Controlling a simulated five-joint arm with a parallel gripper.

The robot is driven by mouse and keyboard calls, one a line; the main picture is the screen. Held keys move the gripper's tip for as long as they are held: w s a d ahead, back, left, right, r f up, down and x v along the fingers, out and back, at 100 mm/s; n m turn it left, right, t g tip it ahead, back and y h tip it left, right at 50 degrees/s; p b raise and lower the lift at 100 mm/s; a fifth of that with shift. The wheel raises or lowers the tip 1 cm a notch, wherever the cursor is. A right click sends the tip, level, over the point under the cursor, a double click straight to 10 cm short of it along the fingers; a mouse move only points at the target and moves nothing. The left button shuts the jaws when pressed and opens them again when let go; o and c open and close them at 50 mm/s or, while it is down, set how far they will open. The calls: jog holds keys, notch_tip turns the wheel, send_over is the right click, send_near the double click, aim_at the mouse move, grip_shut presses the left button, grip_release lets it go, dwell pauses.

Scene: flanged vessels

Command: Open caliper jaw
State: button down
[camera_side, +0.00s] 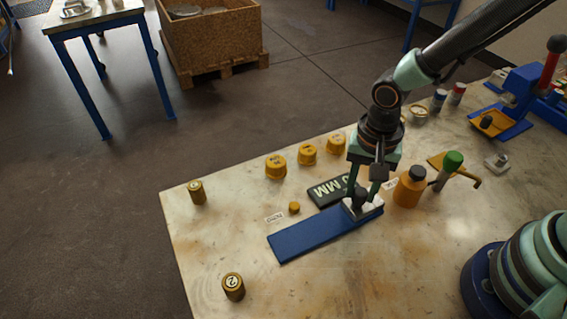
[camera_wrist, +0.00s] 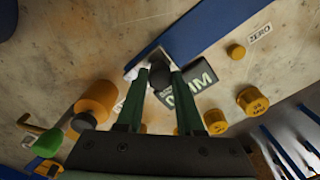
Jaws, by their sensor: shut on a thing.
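The caliper has a long blue beam (camera_side: 305,238) lying flat on the table, with a pale metal block (camera_side: 373,208) at its right end. A dark plate (camera_side: 322,194) reading "MM" lies beside the beam; its number is partly hidden by my gripper. A dark knob (camera_wrist: 160,76) stands at the block. My gripper (camera_side: 361,193) points down over this end of the beam. Its two green fingers are shut on the knob, one on each side, in the wrist view. The beam (camera_wrist: 205,28) also shows there, running to the upper right.
A small yellow button (camera_side: 294,207) sits beside a ZERO label (camera_side: 274,217). Yellow numbered weights (camera_side: 275,167) stand behind the caliper. An orange bottle (camera_side: 407,190) and a green-capped tool (camera_side: 452,163) stand close right. Brass cylinders (camera_side: 233,287) stand near the left edge; the front middle is clear.

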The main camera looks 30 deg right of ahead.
dwell(0.5)
jog(key=a, duration=0.7)
jog(key=c, duration=0.5)
grip_release()
notch_tip(320, 180, up, 12)
jog(key=shift+r, duration=0.1)
jog(key=shift+d, duration=0.1)
